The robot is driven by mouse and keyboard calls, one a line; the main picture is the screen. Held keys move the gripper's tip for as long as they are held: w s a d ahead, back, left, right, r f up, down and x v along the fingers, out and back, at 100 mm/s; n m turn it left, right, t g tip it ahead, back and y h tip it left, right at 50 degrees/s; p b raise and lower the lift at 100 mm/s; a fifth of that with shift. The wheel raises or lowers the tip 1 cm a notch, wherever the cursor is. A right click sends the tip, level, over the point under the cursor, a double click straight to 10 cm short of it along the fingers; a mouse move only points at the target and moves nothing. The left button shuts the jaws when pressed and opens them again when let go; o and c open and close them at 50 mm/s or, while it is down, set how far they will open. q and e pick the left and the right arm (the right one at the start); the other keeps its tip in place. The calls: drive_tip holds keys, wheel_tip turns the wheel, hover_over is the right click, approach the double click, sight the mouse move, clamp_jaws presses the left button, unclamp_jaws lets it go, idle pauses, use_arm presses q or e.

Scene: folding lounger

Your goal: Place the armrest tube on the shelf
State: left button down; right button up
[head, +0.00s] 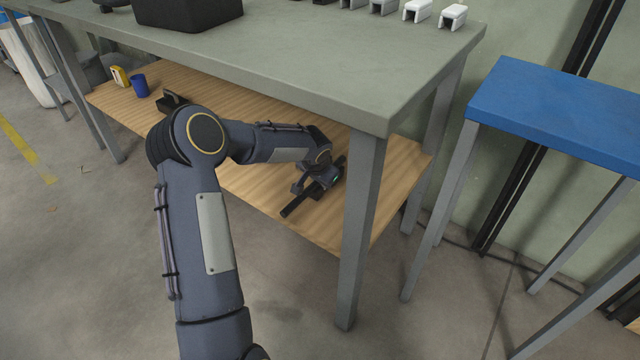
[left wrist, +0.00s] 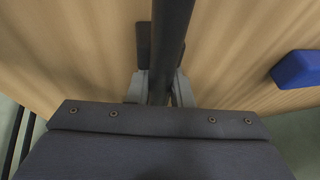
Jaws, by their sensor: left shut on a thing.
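The armrest tube (head: 297,203) is a straight dark bar, seen in the head view at the right part of the wooden lower shelf (head: 247,180). My left gripper (head: 318,187) reaches in under the bench top and is shut on the tube. In the left wrist view the tube (left wrist: 171,35) runs up the picture between the two grey fingers (left wrist: 160,88). The tube is over the shelf boards, at or just above them; I cannot tell whether it touches. Part of it is hidden by the gripper. My right gripper is not in view.
The grey bench top (head: 290,60) overhangs the shelf, and a bench leg (head: 362,230) stands close right of the gripper. A blue cup (head: 139,85), a yellow item (head: 120,76) and a dark object (head: 172,101) sit on the shelf's left. A blue table (head: 560,110) stands right.

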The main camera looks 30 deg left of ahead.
use_arm(q)
drive_tip(key=shift+r, duration=0.15)
drive_tip(key=c, duration=1.3)
unclamp_jaws()
